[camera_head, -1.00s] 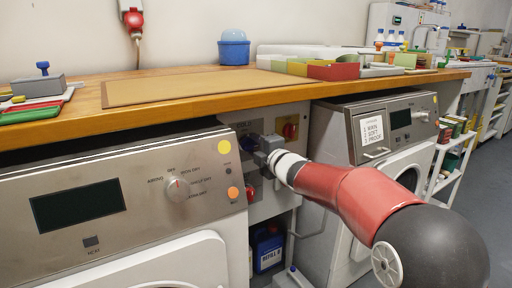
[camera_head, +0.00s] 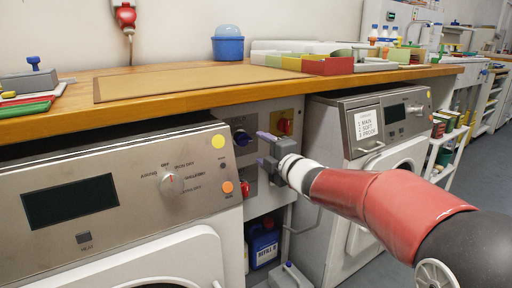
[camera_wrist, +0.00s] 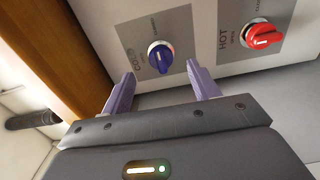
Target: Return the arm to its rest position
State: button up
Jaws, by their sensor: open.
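My gripper (camera_head: 262,149) is in front of the grey valve panel (camera_head: 262,112) between the two machines. Its purple fingers are spread and hold nothing; they also show in the wrist view (camera_wrist: 161,88). The blue COLD knob (camera_wrist: 160,54) is ahead of the fingers, with a visible gap between it and them. The red HOT knob (camera_wrist: 262,36) is to its right, outside the fingers. In the head view the blue knob (camera_head: 242,138) shows just left of the fingers and the red knob (camera_head: 283,126) above them. My arm reaches in from the lower right.
A wooden counter (camera_head: 200,98) runs above the panel. A left machine (camera_head: 110,190) and a right machine (camera_head: 345,135) flank my gripper closely. A blue refill container (camera_head: 263,245) stands on the shelf below. Floor (camera_head: 490,165) is free at the far right.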

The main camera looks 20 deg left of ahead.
jog(key=shift+s+d, duration=0.3)
jog(key=shift+d, duration=0.05)
jog(key=s+d+r+m+h+p, duration=0.1)
jog(key=s+d+m+h+p, duration=0.2)
jog(key=d+m, duration=0.45)
jog(key=s+d+r+m+t+h, duration=0.1)
jog(key=s+d+m+h, duration=0.35)
jog(key=d, duration=0.55)
jog(key=s+d+r+m+h+p, duration=0.1)
jog(key=s+d+m+h+p, duration=0.15)
jog(key=d+m+h, duration=0.4)
jog(key=s+d+f+m+g, duration=0.2)
jog(key=s+d+m, duration=0.1)
jog(key=s, duration=0.4)
jog(key=s+d+f+m+g+p, duration=0.1)
jog(key=s+d+f+m+g, duration=0.1)
jog(key=s, duration=0.6)
jog(key=s+d+f+m+g+p, duration=0.1)
jog(key=s+d+f+m+g, duration=0.2)
jog(key=s, duration=0.5)
jog(key=shift+s+d+f+m, duration=0.2)
jog(key=shift+d+f+m, duration=0.35)
jog(key=shift+f+m, duration=0.15)
